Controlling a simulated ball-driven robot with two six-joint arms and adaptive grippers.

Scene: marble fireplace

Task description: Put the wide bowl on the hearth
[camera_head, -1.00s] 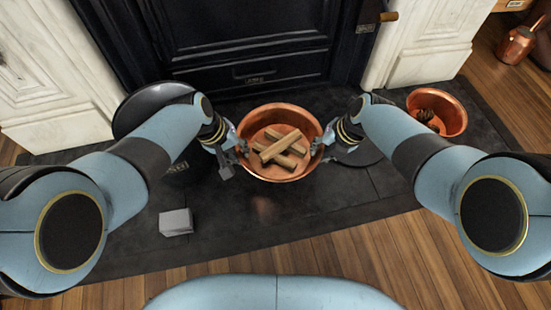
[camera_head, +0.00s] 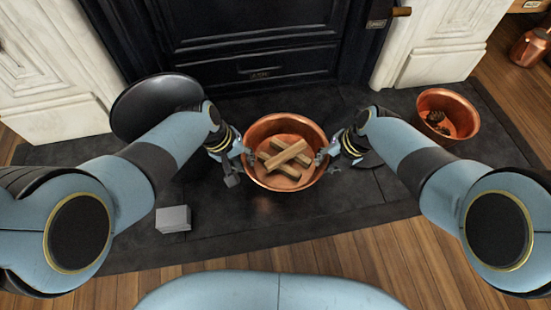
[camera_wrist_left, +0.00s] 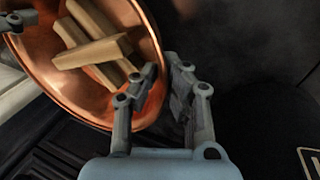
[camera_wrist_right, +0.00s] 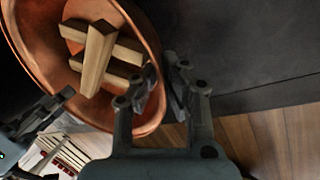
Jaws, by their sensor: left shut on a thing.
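The wide bowl (camera_head: 251,171) is a round copper basin with several split logs (camera_head: 287,151) inside, in the middle of the head view over the dark hearth (camera_head: 330,215). My left gripper (camera_head: 245,160) is shut on its left rim, one finger inside and one outside, as the left wrist view (camera_wrist_left: 163,85) shows. My right gripper (camera_head: 325,158) is at the opposite rim, its fingers closed around the wall in the right wrist view (camera_wrist_right: 160,85). The bowl looks roughly level. Its underside is hidden, so I cannot tell its height above the hearth.
A large black pan (camera_head: 150,100) lies on the hearth at left, partly behind my left arm. A grey block (camera_head: 173,218) sits in front of it. A smaller copper bowl (camera_head: 460,105) with dark contents stands at right. The black fireplace front (camera_head: 260,40) is behind.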

